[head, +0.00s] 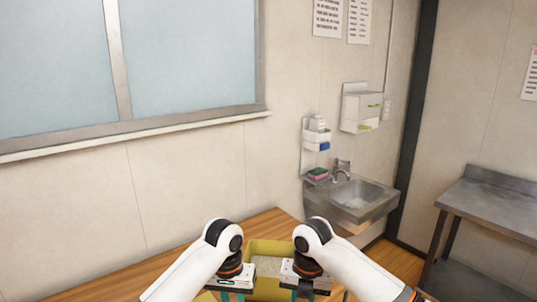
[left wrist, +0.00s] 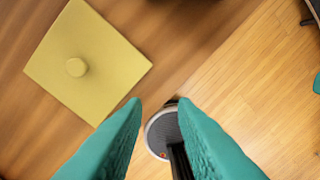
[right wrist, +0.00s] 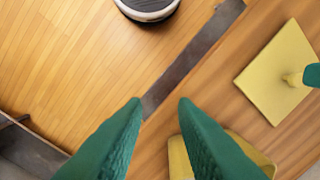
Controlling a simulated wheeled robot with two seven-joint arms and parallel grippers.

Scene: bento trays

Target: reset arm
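My left gripper (head: 232,297) and right gripper (head: 302,295) are low at the bottom of the head view, side by side. In the left wrist view the left gripper's green fingers (left wrist: 158,102) stand apart with nothing between them. In the right wrist view the right gripper's green fingers (right wrist: 160,102) are also apart and empty. A square yellow lid with a round knob (left wrist: 110,62) lies on the wooden table, apart from the left fingers. It also shows in the right wrist view (right wrist: 272,85), where another green fingertip overlaps its knob.
A yellow open box (head: 272,246) stands on the wooden table (head: 180,264), partly hidden by my arms. A metal sink (head: 362,198) is on the wall beyond, and a steel side table (head: 490,208) stands at right. The wooden floor (right wrist: 65,70) lies past the table's dark edge.

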